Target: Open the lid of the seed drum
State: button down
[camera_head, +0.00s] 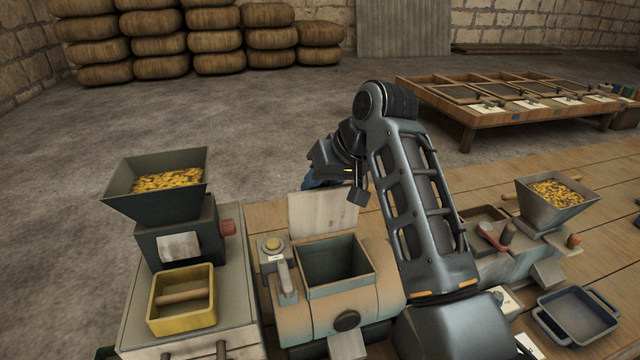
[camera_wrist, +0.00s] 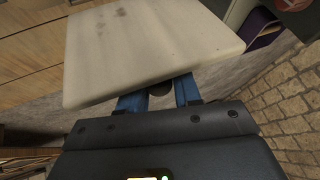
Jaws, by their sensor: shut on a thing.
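The seed drum (camera_head: 295,322) stands in the middle front, a tan and teal barrel with a square opening (camera_head: 335,262). Its pale flat lid (camera_head: 322,212) stands roughly upright at the back edge of the opening, and the inside shows. My gripper (camera_head: 318,182) is behind the lid's upper part. The fingertips are partly hidden by the lid.
A hopper of yellow seed (camera_head: 168,180) and a yellow box (camera_head: 182,300) stand at left. A second seed hopper (camera_head: 555,195) and a blue-grey tray (camera_head: 578,316) are at right. A low wooden table (camera_head: 470,115) stands behind. The floor behind the drum is clear.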

jog(key=shift+d+f, duration=0.2)
jog(key=shift+d, duration=0.05)
jog(key=c, duration=0.9)
grip_release()
jog(key=shift+a+r, duration=0.1)
jog(key=shift+s+r, duration=0.1)
jog(key=shift+r, duration=0.15)
jog(key=shift+b+v, duration=0.65)
jog(key=shift+v, duration=3)
